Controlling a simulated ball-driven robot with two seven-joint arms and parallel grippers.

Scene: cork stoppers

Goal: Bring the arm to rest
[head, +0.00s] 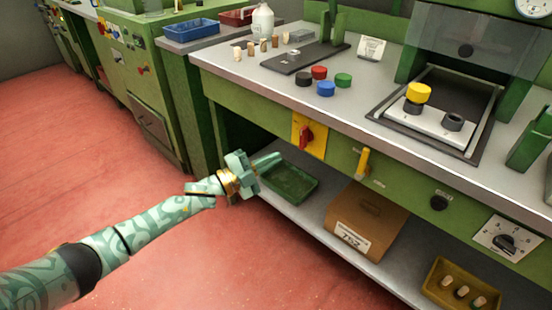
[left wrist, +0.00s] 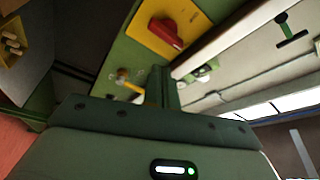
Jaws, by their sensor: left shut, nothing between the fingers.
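My left arm reaches in from the left in the head view. Its gripper (head: 268,162) is shut and empty, in front of the bench's lower opening, close to the green tray (head: 290,184) on the lower shelf. I cannot tell whether it touches the tray. In the left wrist view my shut gripper (left wrist: 162,88) points toward the bench front, with the red knob on its yellow plate (left wrist: 165,32) beyond it. My right gripper is in neither view.
The bench top (head: 262,72) holds several corks, colored caps, a white bottle (head: 263,22) and a fixture with a yellow cap (head: 418,92). A brown box (head: 368,215) and a yellow bin with corks (head: 437,292) stand on the lower shelf. The red floor (head: 80,180) is clear.

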